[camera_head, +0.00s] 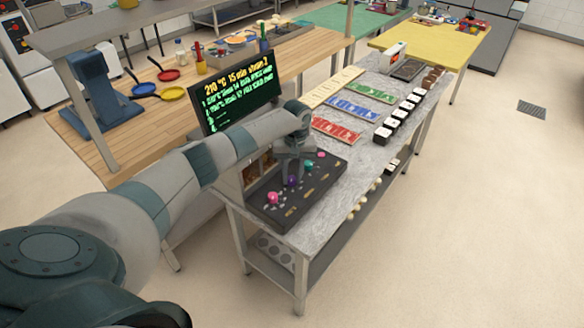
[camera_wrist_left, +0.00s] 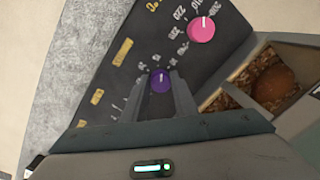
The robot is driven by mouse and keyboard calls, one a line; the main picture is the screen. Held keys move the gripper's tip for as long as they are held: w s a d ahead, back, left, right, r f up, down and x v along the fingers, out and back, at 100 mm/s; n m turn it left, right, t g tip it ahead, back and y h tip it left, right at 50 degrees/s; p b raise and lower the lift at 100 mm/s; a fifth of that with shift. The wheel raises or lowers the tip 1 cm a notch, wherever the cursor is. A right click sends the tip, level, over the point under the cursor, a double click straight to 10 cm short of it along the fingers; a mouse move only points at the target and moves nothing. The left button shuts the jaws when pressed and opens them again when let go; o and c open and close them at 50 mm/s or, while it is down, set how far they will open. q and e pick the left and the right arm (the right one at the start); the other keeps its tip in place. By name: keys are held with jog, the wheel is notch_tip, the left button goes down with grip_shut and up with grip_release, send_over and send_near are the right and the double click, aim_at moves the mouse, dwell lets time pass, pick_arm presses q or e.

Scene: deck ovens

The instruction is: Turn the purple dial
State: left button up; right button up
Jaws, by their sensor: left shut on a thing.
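The purple dial (camera_head: 291,181) sits on a dark control panel (camera_head: 268,211) at the front end of the grey table. In the left wrist view the purple dial (camera_wrist_left: 160,81) has a white pointer mark and lies between my left gripper's (camera_wrist_left: 160,88) fingers. The fingers are closed on it. In the head view my left gripper (camera_head: 292,176) reaches down over the panel and partly covers the dial. The pink dial (camera_head: 272,197) is beside it, and it also shows in the left wrist view (camera_wrist_left: 201,29). My right gripper is not in view.
A green dial (camera_head: 308,164) and a screen with text (camera_head: 240,92) are close to the gripper. Coloured trays (camera_head: 336,131) and several black-and-white blocks (camera_head: 391,123) stand farther along the table.

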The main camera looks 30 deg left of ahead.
aim_at(294, 178)
pick_arm(q)
jog(key=shift+r+n+p, duration=0.1)
jog(key=shift+n+p, duration=0.85)
jog(key=shift+n, duration=0.15)
jog(key=shift+w, duration=0.1)
jog(key=o, duration=1)
jog(key=shift+o, duration=0.2)
notch_tip(294, 178, up, 17)
jog(key=b, duration=0.5)
jog(key=shift+w+d+r, duration=0.15)
jog(key=shift+w+d, duration=0.05)
jog(key=shift+w, duration=0.1)
